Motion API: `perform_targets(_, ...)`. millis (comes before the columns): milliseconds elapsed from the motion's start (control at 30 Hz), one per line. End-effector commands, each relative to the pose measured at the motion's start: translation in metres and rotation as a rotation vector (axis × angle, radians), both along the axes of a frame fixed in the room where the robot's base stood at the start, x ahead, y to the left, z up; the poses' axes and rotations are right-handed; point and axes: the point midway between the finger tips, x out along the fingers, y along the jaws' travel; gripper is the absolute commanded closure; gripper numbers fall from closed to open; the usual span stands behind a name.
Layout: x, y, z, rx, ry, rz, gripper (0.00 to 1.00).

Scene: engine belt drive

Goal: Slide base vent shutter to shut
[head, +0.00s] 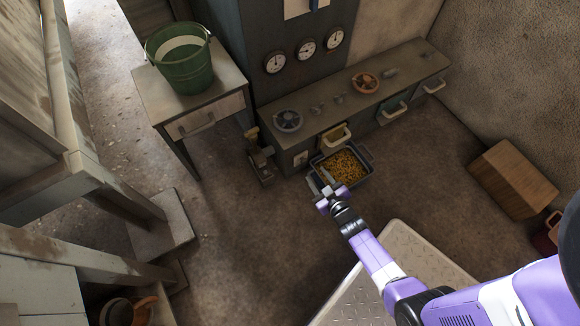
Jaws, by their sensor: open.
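A low grey cabinet (290,162) runs along the wall base. Its front carries a yellow-framed opening with a pale handle (336,135), a small pale plate with a dark mark (300,159), and grey handles (393,112) further right. I cannot tell for sure which of these is the base vent shutter, or how far it stands open. My gripper (325,183) is open, in front of the cabinet and over the near left edge of a dark tray (366,156) filled with yellow bits. It covers part of the tray. No contact with the cabinet is visible.
A green bucket (182,72) stands on a small table (140,92) at left. A dark pedal-like stand (259,158) is by the cabinet's left end. A wooden box (512,180) lies at right. A metal tread plate (410,257) is below my arm. Floor left of my gripper is clear.

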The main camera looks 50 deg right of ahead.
Motion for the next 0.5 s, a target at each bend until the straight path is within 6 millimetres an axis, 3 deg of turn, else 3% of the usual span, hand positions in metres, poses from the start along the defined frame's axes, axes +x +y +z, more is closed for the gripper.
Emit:
perform_targets(167,0.007,0.001,-0.007,-0.010,0.000,0.018,0.56)
perform_targets(500,0.049,-0.017,-0.027,-0.010,0.000,0.016,0.56)
